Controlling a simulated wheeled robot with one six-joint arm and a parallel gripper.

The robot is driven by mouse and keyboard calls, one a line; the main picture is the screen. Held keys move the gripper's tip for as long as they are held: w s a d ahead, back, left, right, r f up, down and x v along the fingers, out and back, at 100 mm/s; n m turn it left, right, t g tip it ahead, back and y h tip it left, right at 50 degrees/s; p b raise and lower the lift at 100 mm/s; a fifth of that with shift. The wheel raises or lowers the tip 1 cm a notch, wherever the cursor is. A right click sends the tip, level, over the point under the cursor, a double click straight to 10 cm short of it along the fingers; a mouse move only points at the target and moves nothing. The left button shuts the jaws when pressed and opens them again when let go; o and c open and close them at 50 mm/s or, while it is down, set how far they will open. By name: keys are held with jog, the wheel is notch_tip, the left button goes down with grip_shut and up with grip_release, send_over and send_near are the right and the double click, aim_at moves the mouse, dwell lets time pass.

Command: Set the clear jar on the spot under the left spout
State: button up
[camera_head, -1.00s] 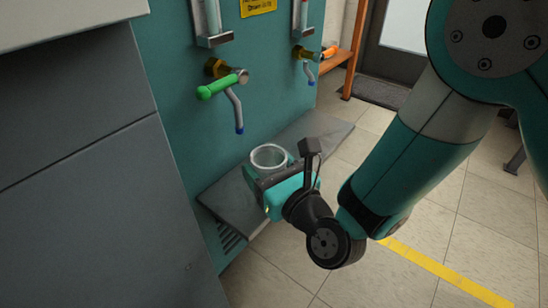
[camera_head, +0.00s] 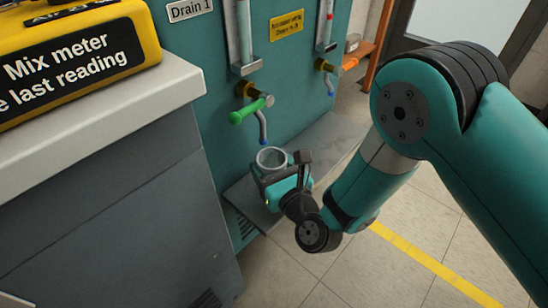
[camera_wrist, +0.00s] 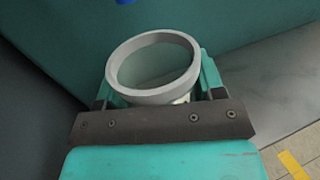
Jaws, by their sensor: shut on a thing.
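The clear jar (camera_head: 271,158) is a short, open-topped round vessel, held upright in my gripper (camera_head: 273,170) just below the left spout (camera_head: 263,127). My gripper is shut on the jar, with one finger on each side. In the wrist view the jar's pale rim (camera_wrist: 153,67) stands between the fingers, and the spout's blue tip (camera_wrist: 125,2) shows at the top edge. The left spout has a green handle (camera_head: 247,110). The jar's base is hidden behind my gripper, so I cannot tell if it touches the grey shelf (camera_head: 322,140).
A second spout with an orange handle (camera_head: 348,65) is to the right on the teal panel (camera_head: 300,100). A grey cabinet (camera_head: 110,220) with a yellow mix meter sign (camera_head: 75,60) stands at the left. The shelf right of my gripper is clear.

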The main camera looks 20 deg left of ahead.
jog(key=shift+w+a+p, duration=0.25)
jog(key=shift+a+p, duration=0.25)
jog(key=shift+p, duration=1.5)
jog(key=shift+f, duration=0.15)
jog(key=shift+f, duration=0.35)
jog(key=o, duration=1.1)
jog(key=shift+s, duration=0.15)
